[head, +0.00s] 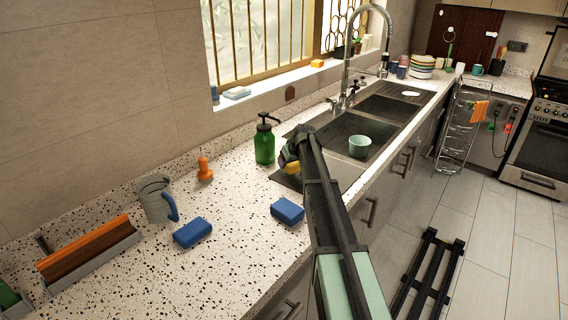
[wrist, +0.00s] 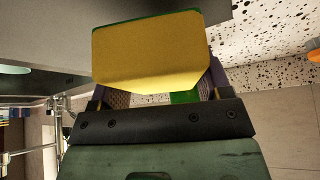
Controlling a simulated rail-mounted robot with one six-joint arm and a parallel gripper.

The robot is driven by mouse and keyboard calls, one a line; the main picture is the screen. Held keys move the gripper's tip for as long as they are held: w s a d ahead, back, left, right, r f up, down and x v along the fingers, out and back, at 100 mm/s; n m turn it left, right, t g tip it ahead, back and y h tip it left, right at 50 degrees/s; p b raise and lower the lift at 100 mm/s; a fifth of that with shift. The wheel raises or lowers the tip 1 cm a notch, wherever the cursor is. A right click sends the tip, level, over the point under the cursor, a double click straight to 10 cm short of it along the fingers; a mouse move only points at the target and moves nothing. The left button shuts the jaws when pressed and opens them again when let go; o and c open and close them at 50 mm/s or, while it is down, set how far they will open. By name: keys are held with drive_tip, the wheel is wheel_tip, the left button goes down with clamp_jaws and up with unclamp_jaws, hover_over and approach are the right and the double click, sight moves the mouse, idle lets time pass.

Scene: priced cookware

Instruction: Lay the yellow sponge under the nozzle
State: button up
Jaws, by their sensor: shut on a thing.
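The yellow sponge (head: 292,167) is held in my gripper (head: 288,160), which is shut on it above the near end of the sink unit. In the wrist view the sponge (wrist: 150,50) fills the space between the fingers, its yellow face toward the camera and a thin green edge at its top. A green bottle (head: 264,146) with a black pump nozzle (head: 267,117) stands upright on the counter just left of the gripper. The sink faucet (head: 345,65) arches over the basins; its spray nozzle (head: 383,68) hangs farther back. I cannot tell the sponge's exact height.
Two blue sponges (head: 192,232) (head: 287,211) lie on the speckled counter (head: 235,265). A grey pitcher (head: 156,200), an orange-handled item (head: 205,169) and a tray (head: 90,262) stand left. A pale green bowl (head: 359,146) sits in the sink.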

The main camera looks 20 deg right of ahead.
drive_tip(key=w, duration=0.3)
drive_tip(key=shift+w+a, duration=0.1)
drive_tip(key=shift+w, duration=0.1)
drive_tip(key=shift+w+a+f+b, duration=0.1)
drive_tip(key=shift+w+f+b, duration=0.35)
drive_tip(key=shift+w, duration=0.15)
drive_tip(key=shift+w+f+b, duration=0.35)
drive_tip(key=shift+w+b, duration=0.05)
drive_tip(key=shift+w, duration=0.15)
drive_tip(key=shift+s+f+b, duration=0.1)
drive_tip(key=shift+f+b, duration=0.85)
drive_tip(key=shift+f, duration=0.25)
drive_tip(key=shift+r, duration=0.25)
drive_tip(key=shift+f, duration=0.2)
drive_tip(key=o, duration=1)
drive_tip(key=shift+c, duration=0.2)
drive_tip(key=shift+r, duration=0.15)
